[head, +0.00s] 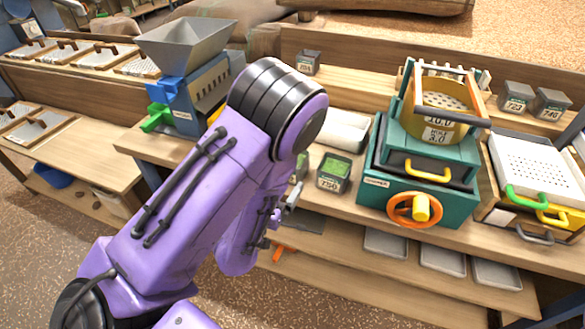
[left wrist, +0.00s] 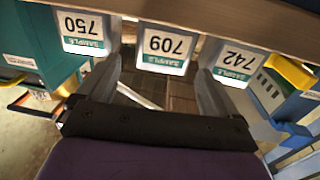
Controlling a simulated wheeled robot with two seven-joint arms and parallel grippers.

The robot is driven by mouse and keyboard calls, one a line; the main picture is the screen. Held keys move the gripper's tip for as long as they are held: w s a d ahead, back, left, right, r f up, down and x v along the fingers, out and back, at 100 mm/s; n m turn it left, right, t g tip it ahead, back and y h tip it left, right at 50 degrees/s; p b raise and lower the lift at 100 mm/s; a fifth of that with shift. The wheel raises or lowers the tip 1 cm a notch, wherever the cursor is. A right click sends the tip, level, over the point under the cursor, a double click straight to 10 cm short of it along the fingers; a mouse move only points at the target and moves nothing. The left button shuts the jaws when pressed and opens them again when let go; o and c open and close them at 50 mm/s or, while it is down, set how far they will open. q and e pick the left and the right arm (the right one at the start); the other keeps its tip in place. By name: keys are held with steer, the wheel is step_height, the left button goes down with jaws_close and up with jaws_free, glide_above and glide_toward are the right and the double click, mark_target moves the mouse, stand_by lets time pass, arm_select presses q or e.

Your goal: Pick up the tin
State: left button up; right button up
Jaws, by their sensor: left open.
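In the left wrist view several sample tins with white and green labels stand in a row, upside down in the picture: 750 (left wrist: 84,32), 709 (left wrist: 163,50) and 742 (left wrist: 233,64). My left gripper (left wrist: 160,62) is open, its fingers to either side of the 709 tin; whether they touch any tin I cannot tell. In the head view the tin with green contents (head: 333,173) stands on the bench, right of my left gripper (head: 287,200). Another tin (head: 301,165) shows partly behind my purple arm, which hides more of the row. My right gripper is out of view.
A teal machine (head: 385,195) with an orange hand wheel stands right of the tins. A blue machine with a grey hopper (head: 185,42) stands at left. Grey tins (head: 515,97) sit on the back shelf. Grey trays (head: 442,259) lie on the lower shelf.

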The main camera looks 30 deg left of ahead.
arm_select(q)
steer(key=w, duration=0.2)
steer(key=shift+w+a, duration=0.4)
steer(key=w, duration=0.2)
steer(key=w+p, duration=0.1)
steer(key=w, duration=0.1)
steer(key=w+a+p, duration=0.1)
steer(key=w, duration=0.1)
steer(key=shift+w+a+f, duration=0.1)
steer(key=shift+f, duration=0.25)
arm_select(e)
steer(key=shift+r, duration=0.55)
arm_select(q)
steer(key=c, duration=1)
